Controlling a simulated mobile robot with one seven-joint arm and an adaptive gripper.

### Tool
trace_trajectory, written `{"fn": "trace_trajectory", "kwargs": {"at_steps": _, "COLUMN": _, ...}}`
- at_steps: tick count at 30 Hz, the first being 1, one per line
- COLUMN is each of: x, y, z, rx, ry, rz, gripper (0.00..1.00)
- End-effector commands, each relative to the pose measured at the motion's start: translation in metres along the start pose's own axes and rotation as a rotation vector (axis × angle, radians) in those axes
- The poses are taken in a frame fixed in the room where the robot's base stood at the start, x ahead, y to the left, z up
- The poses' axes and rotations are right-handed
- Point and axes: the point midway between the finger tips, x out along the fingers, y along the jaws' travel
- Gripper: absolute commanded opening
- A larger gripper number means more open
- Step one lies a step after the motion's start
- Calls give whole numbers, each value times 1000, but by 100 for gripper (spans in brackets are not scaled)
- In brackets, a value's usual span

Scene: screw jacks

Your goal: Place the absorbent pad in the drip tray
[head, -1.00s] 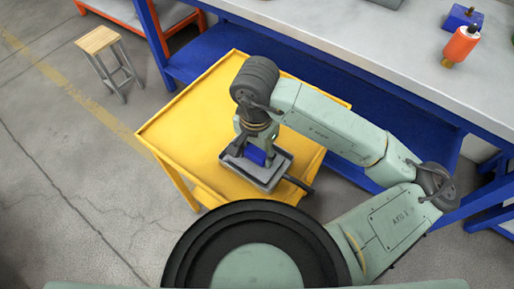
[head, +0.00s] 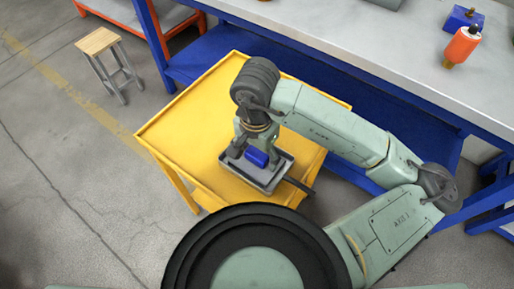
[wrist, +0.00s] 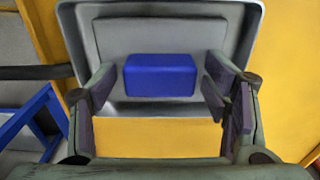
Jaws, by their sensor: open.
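The absorbent pad, seen as a blue block (head: 256,158), lies inside the grey drip tray (head: 284,170) on the yellow cart. In the wrist view the blue block (wrist: 160,75) lies on the tray floor, close to the tray's near rim (wrist: 160,109). My gripper (head: 251,148) is over the tray. In the wrist view its fingers (wrist: 158,84) are spread wide, one to each side of the block, with visible gaps between them and it. The gripper is open and holds nothing. The fingers partly cover the tray's sides.
The yellow cart top (head: 195,125) is clear left of the tray. The tray's dark handle (head: 299,186) points right. A grey bench (head: 365,45) with an orange bottle (head: 461,46) and a blue box (head: 462,19) stands behind. A wooden stool (head: 98,42) is at the far left.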

Motion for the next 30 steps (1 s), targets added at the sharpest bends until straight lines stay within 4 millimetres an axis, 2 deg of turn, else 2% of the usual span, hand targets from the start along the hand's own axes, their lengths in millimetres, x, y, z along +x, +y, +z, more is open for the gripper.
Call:
{"fn": "trace_trajectory", "kwargs": {"at_steps": 5, "x": -12, "y": 0, "z": -1, "rx": -1, "ry": 4, "rz": 1, "gripper": 69}}
{"fn": "trace_trajectory", "kwargs": {"at_steps": 18, "x": -102, "y": 0, "z": 0, "rx": -1, "ry": 4, "rz": 0, "gripper": 69}}
{"fn": "trace_trajectory", "kwargs": {"at_steps": 24, "x": -121, "y": 0, "z": 0, "rx": 1, "ry": 1, "rz": 0, "gripper": 69}}
{"fn": "trace_trajectory", "kwargs": {"at_steps": 30, "x": -123, "y": 0, "z": 0, "rx": 0, "ry": -1, "rz": 0, "gripper": 69}}
